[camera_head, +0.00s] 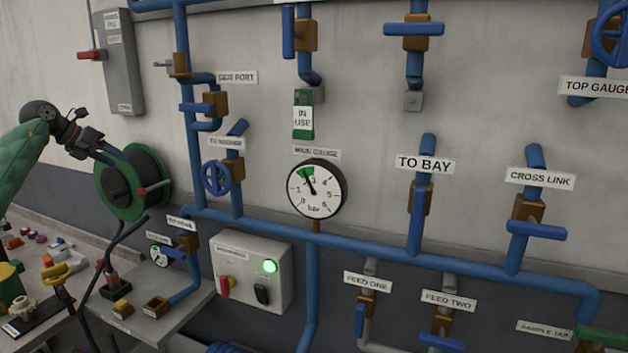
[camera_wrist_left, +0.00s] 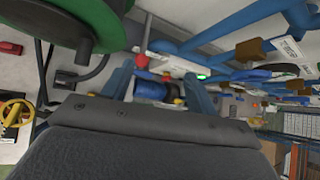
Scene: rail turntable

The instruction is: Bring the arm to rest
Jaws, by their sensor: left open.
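My left arm, with its green sleeve, comes in from the left edge in the head view. Its dark wrist is raised, and my left gripper (camera_head: 112,157) is in front of the green hose reel (camera_head: 118,188), overlapping it in the picture; I cannot tell if they touch. In the left wrist view the blue fingers of the left gripper (camera_wrist_left: 160,76) stand apart, with nothing seen held between them. The green reel rim (camera_wrist_left: 60,22) shows at the upper left there. My right gripper is not in view.
Blue pipes (camera_head: 270,229) with valves run along the wall, around a round pressure gauge (camera_head: 316,189). A control box (camera_head: 252,274) with a lit green lamp stands below. A grey bench (camera_head: 140,322) at the lower left holds small parts. A grey cabinet (camera_head: 122,65) hangs above the reel.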

